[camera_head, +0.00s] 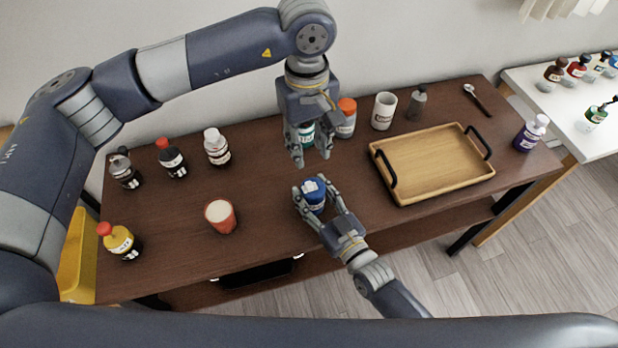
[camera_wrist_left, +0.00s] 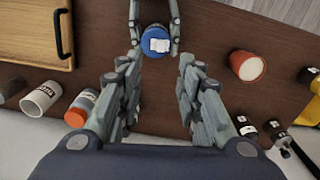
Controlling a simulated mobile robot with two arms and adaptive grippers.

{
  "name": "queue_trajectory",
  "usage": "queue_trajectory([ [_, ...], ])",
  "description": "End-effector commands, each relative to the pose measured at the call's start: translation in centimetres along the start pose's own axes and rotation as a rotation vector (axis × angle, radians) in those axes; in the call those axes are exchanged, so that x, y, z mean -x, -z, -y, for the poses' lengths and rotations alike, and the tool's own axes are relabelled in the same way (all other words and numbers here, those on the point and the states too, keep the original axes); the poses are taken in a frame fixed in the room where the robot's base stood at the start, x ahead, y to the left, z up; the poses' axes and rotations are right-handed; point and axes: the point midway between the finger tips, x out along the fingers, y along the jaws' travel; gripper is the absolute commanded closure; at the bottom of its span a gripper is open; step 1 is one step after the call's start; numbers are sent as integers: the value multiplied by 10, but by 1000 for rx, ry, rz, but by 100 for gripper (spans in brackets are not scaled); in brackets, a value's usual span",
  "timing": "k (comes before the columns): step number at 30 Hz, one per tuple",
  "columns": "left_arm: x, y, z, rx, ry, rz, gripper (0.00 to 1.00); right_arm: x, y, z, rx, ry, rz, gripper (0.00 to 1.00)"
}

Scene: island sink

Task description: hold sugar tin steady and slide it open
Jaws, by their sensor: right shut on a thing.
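The sugar tin appears to be the blue round tin (camera_head: 314,194) with a white label on top, upright on the brown table. It also shows in the left wrist view (camera_wrist_left: 156,42), top centre. My right gripper (camera_head: 311,190) is shut on the tin, its fingers on either side. My left gripper (camera_head: 312,160) is above and behind the tin, pointing down, with its fingers apart and nothing between them. In the left wrist view its two fingers (camera_wrist_left: 158,85) stand wide apart, short of the tin. I cannot make out writing on the tin.
A wooden tray (camera_head: 432,193) with black handles lies right of the tin. A red cup (camera_head: 221,217) stands to the left. A white mug (camera_head: 384,111), an orange-capped bottle (camera_head: 346,119) and a green bottle (camera_head: 305,134) stand behind. Several bottles stand at the left.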

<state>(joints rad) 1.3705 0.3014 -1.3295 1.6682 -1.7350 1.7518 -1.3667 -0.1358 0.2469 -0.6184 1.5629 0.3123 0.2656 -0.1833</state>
Motion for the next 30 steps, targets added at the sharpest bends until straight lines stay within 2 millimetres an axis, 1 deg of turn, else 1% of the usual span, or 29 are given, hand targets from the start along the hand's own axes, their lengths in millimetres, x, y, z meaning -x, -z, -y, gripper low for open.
queue_trajectory([
  [2, -3, 0, 0, -30, 12, -13, 67, 0, -1, 0, 0, 0, 1, 80],
  [5, -13, 0, 1, -38, 16, -14, 67, 0, -1, 0, 0, 0, 1, 80],
  [8, -31, -1, 1, -36, 16, -12, 67, 0, -1, 0, 0, 0, 1, 80],
  [15, -79, 0, 2, -34, 15, -11, 67, 0, 0, 0, 0, 0, 1, 80],
  [18, -96, 0, 2, -33, 14, -11, 67, 0, 0, 0, 0, 0, 1, 80],
  [21, -108, 1, 2, -33, 14, -12, 67, 0, 0, 0, -1, 0, 1, 80],
  [25, -117, 1, 1, -34, 12, -14, 67, 0, 0, 0, -1, 0, 1, 80],
  [30, -119, 2, 1, -34, 12, -15, 67, 0, 0, 0, -1, 0, 1, 80],
])
